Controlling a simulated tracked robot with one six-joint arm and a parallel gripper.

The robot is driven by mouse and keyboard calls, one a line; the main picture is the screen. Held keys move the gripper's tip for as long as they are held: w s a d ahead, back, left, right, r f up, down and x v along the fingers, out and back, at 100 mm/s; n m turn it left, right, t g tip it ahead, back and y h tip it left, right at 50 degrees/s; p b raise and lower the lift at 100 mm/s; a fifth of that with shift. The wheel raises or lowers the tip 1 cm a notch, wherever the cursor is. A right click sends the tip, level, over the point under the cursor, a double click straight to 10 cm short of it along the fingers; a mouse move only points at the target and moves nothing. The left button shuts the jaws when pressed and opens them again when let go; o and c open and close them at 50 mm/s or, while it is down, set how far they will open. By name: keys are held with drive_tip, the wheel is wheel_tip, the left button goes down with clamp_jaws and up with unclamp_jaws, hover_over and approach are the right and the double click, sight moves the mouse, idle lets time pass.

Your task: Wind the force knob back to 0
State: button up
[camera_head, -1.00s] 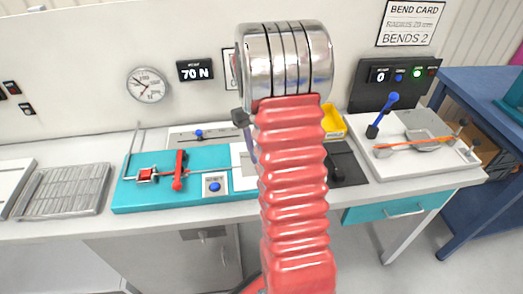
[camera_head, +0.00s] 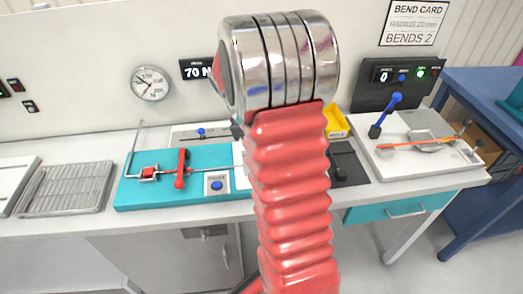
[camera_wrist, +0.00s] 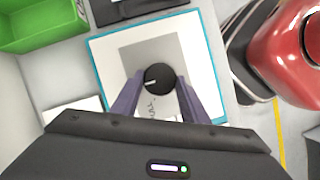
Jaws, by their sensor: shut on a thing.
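The force knob (camera_wrist: 160,72) is round and black with a white pointer line that points to the left in the wrist view. It sits on a grey plate on a white panel (camera_wrist: 112,82) with a teal edge. My gripper (camera_wrist: 158,90) is shut on the knob, one dark finger on each side of it. In the head view my red arm hides both the knob and the gripper. The wall display (camera_head: 196,69) reads 70 and its right part is covered by my arm.
A teal fixture (camera_head: 135,192) with a red lever (camera_head: 182,168) and a blue button (camera_head: 216,185) lies left of my arm. A white bending station (camera_head: 405,170) with a blue lever (camera_head: 386,112) stands at the right. A green bin (camera_wrist: 40,22) is near the knob panel.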

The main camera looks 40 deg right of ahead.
drive_tip(key=shift+d+n, duration=0.15)
drive_tip(key=shift+n, duration=0.15)
drive_tip(key=o, duration=1.1)
drive_tip(key=shift+c, duration=0.2)
drive_tip(key=shift+r, duration=0.1)
drive_tip(key=v, duration=1.3)
drive_tip(key=shift+a+r, duration=0.15)
drive_tip(key=shift+a, duration=0.2)
drive_tip(key=shift+w, duration=0.15)
